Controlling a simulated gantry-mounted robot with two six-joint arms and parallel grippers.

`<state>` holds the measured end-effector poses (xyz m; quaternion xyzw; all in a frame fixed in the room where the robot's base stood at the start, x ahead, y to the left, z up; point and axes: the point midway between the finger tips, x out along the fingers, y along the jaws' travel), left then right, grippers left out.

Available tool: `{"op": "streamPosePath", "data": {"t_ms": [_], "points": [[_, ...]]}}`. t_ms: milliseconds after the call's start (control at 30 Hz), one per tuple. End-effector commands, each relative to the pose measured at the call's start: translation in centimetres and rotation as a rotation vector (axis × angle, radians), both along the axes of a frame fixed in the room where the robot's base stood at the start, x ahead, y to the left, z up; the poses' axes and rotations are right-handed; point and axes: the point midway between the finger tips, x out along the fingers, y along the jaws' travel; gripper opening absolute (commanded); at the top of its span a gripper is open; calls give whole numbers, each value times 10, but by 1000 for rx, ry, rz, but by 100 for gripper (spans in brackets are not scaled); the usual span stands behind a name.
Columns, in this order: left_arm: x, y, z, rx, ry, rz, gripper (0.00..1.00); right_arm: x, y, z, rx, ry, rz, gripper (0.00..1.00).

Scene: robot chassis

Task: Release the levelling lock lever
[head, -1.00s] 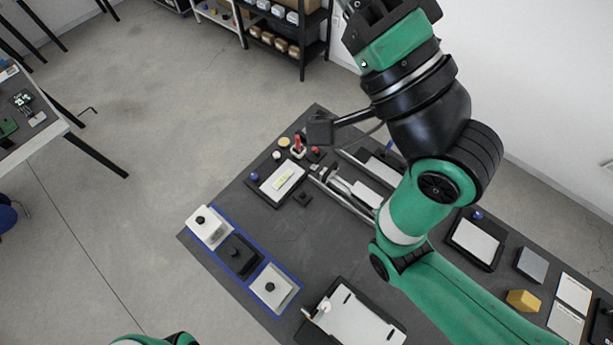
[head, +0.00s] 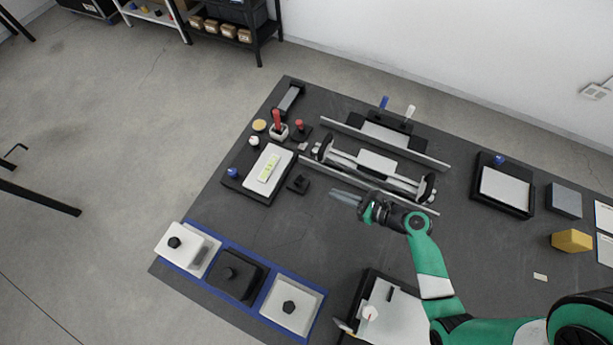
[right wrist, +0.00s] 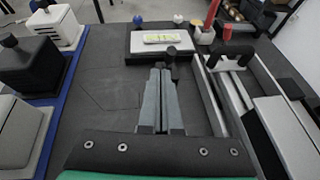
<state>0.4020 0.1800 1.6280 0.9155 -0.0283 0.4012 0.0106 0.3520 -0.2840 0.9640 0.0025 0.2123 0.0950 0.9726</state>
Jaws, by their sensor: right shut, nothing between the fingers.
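My right gripper (head: 333,194) is shut and empty over the dark bench, its fingers pointing left in the head view. Its closed fingers also show in the right wrist view (right wrist: 161,72). A small black block with a knob (head: 298,184) stands just beyond the fingertips, beside a white plate with a yellow-green vial strip (head: 268,168). The block's knob shows in the right wrist view (right wrist: 171,51); I cannot tell whether the fingertips touch it. An upright red lever (head: 277,121) and a shorter red-topped one (head: 299,126) stand behind the plate. I cannot tell which part is the levelling lock lever.
Rails with a white carriage (head: 378,163) lie behind my right gripper. A blue handle (head: 383,102) and a white handle (head: 410,112) stand behind them. A blue tray (head: 231,253) with several blocks lies front left. Bare bench separates the tray from my gripper.

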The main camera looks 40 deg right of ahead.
Motion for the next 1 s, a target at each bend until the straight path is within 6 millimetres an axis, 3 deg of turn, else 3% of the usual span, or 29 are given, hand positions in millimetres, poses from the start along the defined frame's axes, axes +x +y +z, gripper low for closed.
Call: {"op": "streamPosePath", "data": {"t_ms": [33, 100, 567, 767, 1000], "points": [[0, 0, -20, 0, 0, 0, 50, -15, -3, -31, 22, 25, -36, 0], [0, 0, -27, 0, 0, 0, 50, -26, -6, -45, 37, 43, -70, 0], [0, 0, -27, 0, -1, 0, 50, -27, -13, -46, 35, 43, -91, 0], [0, 0, -35, 0, -1, 0, 50, -8, -10, -57, 34, 43, -85, 0], [0, 0, -52, 0, 0, 0, 50, 38, -4, -81, 34, 43, -85, 0]]}}
